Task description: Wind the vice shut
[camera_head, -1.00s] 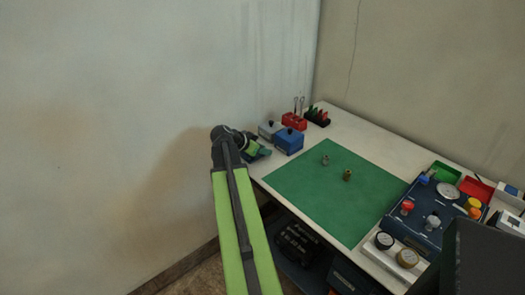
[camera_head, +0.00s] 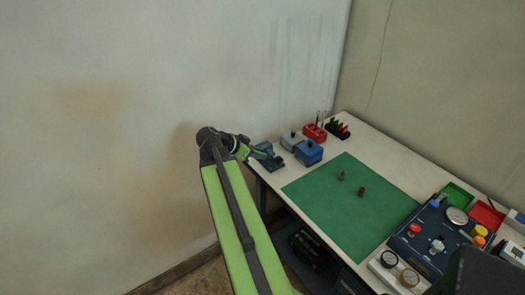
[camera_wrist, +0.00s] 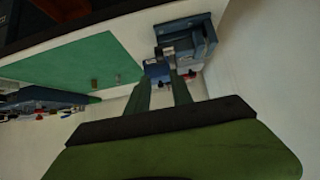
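The blue vice (camera_head: 272,160) stands at the left edge of the table, and its dark blue body with grey metal parts shows in the wrist view (camera_wrist: 196,40). My gripper (camera_head: 259,153) is just left of the vice in the head view. In the wrist view, my gripper's two green fingers (camera_wrist: 161,82) are apart with nothing held between them. The fingertips reach close to the near side of the vice in that picture. I cannot tell whether they touch it. The vice's handle and jaw gap are too small to make out.
A blue box (camera_head: 308,152) and a grey box (camera_head: 292,140) stand just behind the vice. A red holder (camera_head: 314,132) is farther back. Two small fittings stand on the green mat (camera_head: 340,215). A blue gauge panel (camera_head: 428,238) is at right. The wall is close on the left.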

